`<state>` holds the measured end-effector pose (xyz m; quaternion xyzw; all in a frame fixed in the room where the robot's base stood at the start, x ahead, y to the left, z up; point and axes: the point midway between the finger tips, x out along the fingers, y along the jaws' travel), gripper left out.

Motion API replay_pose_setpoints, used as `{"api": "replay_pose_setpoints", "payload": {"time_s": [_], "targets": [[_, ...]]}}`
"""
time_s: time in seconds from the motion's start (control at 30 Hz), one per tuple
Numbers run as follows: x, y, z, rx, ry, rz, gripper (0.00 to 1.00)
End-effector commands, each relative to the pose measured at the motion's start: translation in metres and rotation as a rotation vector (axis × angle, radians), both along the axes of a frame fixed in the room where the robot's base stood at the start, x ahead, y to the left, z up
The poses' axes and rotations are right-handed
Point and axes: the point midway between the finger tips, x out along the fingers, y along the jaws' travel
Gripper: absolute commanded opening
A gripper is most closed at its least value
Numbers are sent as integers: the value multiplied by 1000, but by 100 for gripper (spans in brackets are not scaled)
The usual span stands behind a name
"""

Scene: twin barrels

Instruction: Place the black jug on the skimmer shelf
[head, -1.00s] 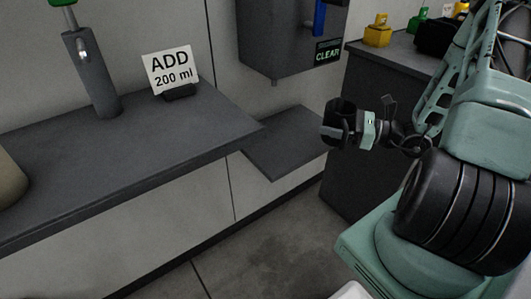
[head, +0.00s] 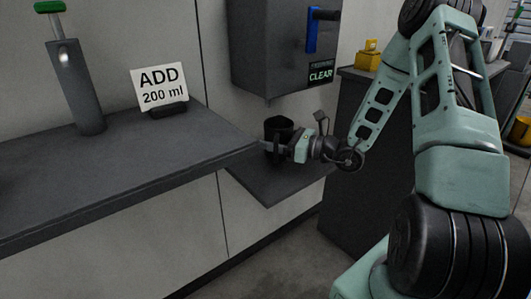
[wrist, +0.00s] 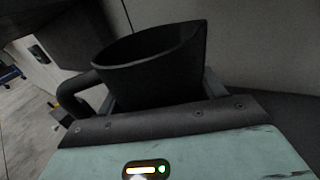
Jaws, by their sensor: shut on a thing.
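The black jug (head: 279,125) is upright between the fingers of my gripper (head: 274,147), with its open top facing up. In the wrist view the jug (wrist: 150,78) fills the space between the fingers, its handle at the left. My gripper is shut on it. The skimmer shelf (head: 272,190) is the low dark shelf under the wall box. The jug appears over the shelf's back part. Its base is hidden by my gripper, so I cannot tell whether it touches the shelf.
A grey wall box (head: 270,50) with a blue lever (head: 312,30) and a CLEAR sign (head: 321,73) hangs just above. A higher counter (head: 110,180) at left holds an "ADD 200 ml" card (head: 160,87) and a grey cylinder (head: 75,85). A dark cabinet (head: 340,170) stands right.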

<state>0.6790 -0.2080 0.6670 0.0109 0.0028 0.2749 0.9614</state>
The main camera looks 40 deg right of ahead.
Motion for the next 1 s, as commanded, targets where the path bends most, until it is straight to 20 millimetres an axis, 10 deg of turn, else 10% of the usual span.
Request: {"api": "replay_pose_setpoints", "payload": {"time_s": [0.9,0.93,1.0], "targets": [[22,13,-38,1,1,0,42],[22,13,-38,0,0,0,71],[22,13,-38,0,0,0,90]]}}
